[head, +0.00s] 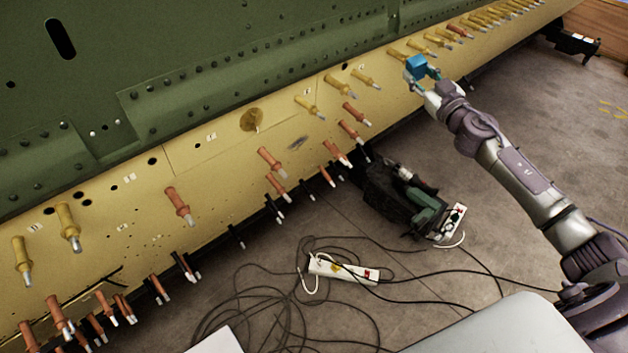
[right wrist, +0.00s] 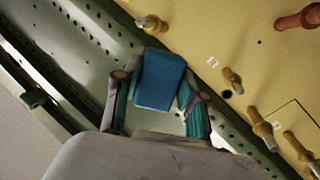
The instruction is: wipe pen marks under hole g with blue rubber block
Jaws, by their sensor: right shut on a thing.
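My right gripper (head: 424,75) is shut on the blue rubber block (head: 416,65), near the yellow skin panel (head: 225,165) at the upper right. The block also shows in the right wrist view (right wrist: 158,80), between the two teal-padded fingers. I cannot tell whether the block touches the panel. A grey smudge (head: 297,142) is on the panel near the middle, and dark streaks (head: 115,277) are at the lower left. Small white labels (head: 210,136) mark the panel, but their letters are too small to read, so I cannot tell which hole is g. My left gripper is out of view.
Yellow and red pin fasteners (head: 178,206) stick out along the panel. The green riveted fuselage skin (head: 200,50) lies above. A black tool bag (head: 390,200), a white power strip (head: 343,269) and loose cables are on the floor. The floor at the right is mostly clear.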

